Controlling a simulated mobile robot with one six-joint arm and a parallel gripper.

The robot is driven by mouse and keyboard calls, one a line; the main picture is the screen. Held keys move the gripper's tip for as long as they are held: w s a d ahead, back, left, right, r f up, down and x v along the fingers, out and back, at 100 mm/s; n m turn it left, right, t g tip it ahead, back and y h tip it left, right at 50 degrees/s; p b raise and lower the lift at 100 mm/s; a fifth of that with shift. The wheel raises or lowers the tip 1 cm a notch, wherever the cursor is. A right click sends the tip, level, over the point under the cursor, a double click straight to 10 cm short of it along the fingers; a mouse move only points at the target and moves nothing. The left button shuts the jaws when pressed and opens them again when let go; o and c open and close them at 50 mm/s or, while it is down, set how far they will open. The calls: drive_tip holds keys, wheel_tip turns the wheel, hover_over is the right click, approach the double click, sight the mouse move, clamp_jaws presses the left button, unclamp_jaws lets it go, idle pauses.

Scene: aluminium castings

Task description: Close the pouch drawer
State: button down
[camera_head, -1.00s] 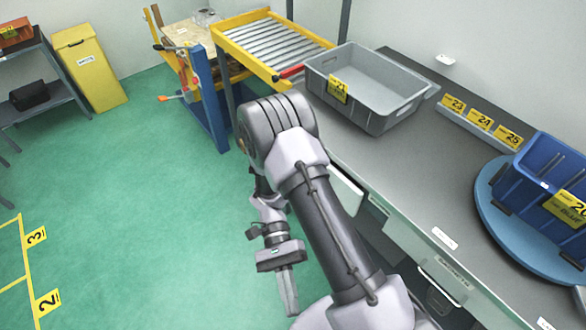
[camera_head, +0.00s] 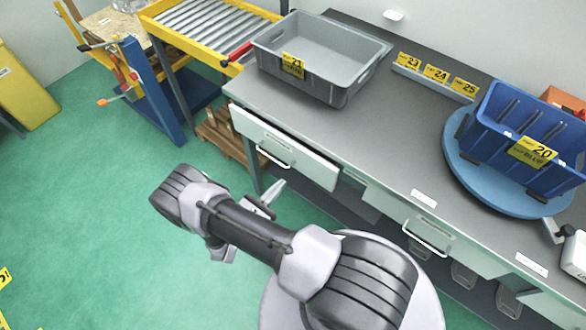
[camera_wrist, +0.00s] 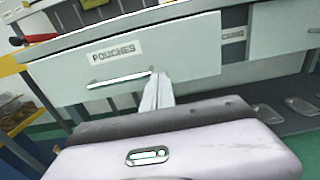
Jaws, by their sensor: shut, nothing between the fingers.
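The pouch drawer (camera_head: 312,165) is a pale grey front under the left part of the workbench. It stands a little out from the bench, with a dark gap along its top edge. In the wrist view its front (camera_wrist: 190,52) carries the label "POUCHES" and a bar handle (camera_wrist: 115,81). My gripper (camera_head: 277,190) is shut and empty, just in front of and below the drawer in the head view. In the wrist view its fingertips (camera_wrist: 157,78) overlap the handle's right end; whether they touch the drawer I cannot tell.
The grey bench (camera_head: 330,125) holds a grey bin (camera_head: 340,88) and a blue bin (camera_head: 490,150) on a blue turntable (camera_head: 455,190). Another drawer (camera_head: 425,235) is to the right. A wooden pallet (camera_head: 228,145) lies left of the bench. The green floor (camera_head: 90,240) is open.

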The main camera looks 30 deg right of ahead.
sight(300, 163)
drive_tip(key=b+x, duration=0.1)
drive_tip(key=x, duration=0.7)
drive_tip(key=shift+d, duration=0.1)
drive_tip(key=shift+w, duration=0.1)
